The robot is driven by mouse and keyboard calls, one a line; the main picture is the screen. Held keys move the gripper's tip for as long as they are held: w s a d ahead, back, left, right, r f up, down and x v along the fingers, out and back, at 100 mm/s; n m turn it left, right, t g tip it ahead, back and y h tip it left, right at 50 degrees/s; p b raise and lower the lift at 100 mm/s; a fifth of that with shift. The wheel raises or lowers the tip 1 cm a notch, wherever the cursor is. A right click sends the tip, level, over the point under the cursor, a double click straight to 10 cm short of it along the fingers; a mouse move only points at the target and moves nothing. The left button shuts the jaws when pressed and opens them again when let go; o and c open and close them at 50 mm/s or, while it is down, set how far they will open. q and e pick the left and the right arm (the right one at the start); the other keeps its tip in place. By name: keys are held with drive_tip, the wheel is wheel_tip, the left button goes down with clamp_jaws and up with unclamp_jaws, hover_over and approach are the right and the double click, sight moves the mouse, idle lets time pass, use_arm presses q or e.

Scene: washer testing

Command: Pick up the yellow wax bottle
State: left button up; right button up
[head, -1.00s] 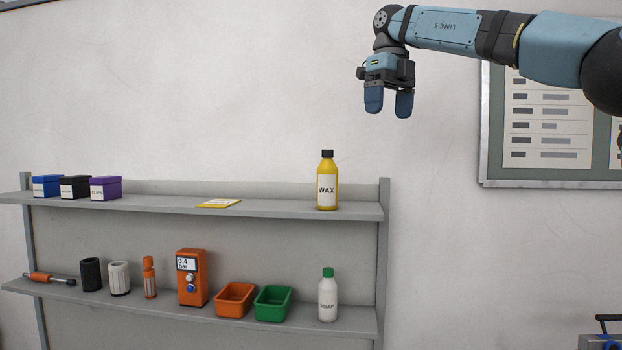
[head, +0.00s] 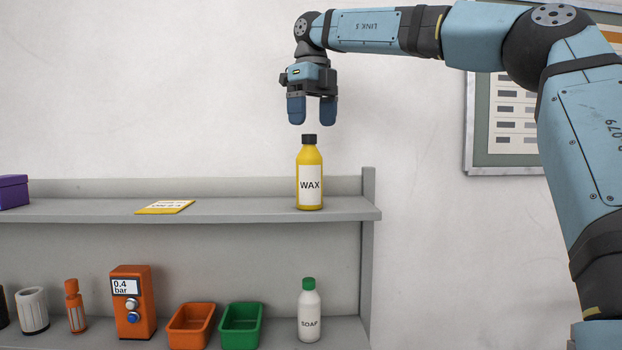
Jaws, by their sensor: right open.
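The yellow wax bottle (head: 310,175) stands upright on the upper shelf, near its right end. It has a black cap and a white label reading WAX. My right gripper (head: 312,115) points down with its two blue fingers apart. In the picture it is just above the bottle's cap, with a small gap between the fingertips and the cap. Nothing is between the fingers. How far the gripper is in front of or behind the bottle is hard to tell. My left gripper is not in view.
The upper shelf (head: 250,212) also holds a yellow card (head: 165,207) and a purple box (head: 13,191). Below are a soap bottle (head: 309,312), a green bin (head: 241,325), an orange bin (head: 192,326) and an orange gauge (head: 133,303). The shelf around the wax bottle is clear.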

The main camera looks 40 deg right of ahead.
sight(309, 152)
drive_tip(key=f, duration=0.1)
drive_tip(key=w+f, duration=0.1)
drive_tip(key=shift+w+a+f, duration=0.15)
drive_tip(key=shift+w+f, duration=0.1)
drive_tip(key=shift+f, duration=0.15)
drive_tip(key=f, duration=0.1)
drive_tip(key=s+f+p, duration=0.1)
drive_tip(key=f, duration=0.2)
drive_tip(key=shift+s+a, duration=0.3)
drive_tip(key=shift+w+d+f, duration=0.15)
drive_tip(key=shift+w+f, duration=0.2)
drive_tip(key=shift+f, duration=0.1)
drive_tip(key=shift+s+r, duration=0.15)
drive_tip(key=shift+s, duration=0.05)
drive_tip(key=c, duration=0.8)
drive_tip(key=shift+w, duration=0.1)
drive_tip(key=c, duration=0.4)
